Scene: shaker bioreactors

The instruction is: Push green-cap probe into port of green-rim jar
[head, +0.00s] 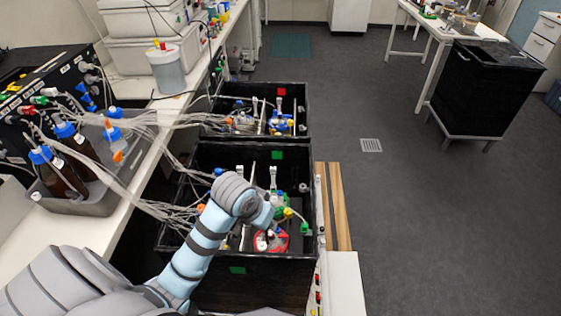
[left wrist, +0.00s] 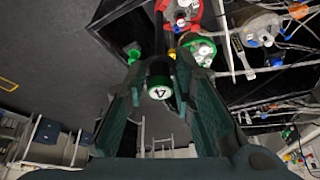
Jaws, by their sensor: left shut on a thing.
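The green-cap probe shows in the left wrist view as a green cap (left wrist: 159,88) with a white top marked 4. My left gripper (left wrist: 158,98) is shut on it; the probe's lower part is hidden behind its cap. The green-rim jar (left wrist: 200,49) lies just beyond the cap, and I cannot tell whether the probe tip touches its port. In the head view the green-rim jar (head: 281,199) stands in the near black box, partly hidden by my left wrist. My left fingers are mostly hidden there. My right gripper is not in view.
A red-rim jar (head: 272,242) stands in the same near box (head: 225,155). A green fitting (head: 305,229) sits at the box's right edge. Pale tubes (head: 150,205) run from the bench on the left into the boxes. Open floor lies to the right.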

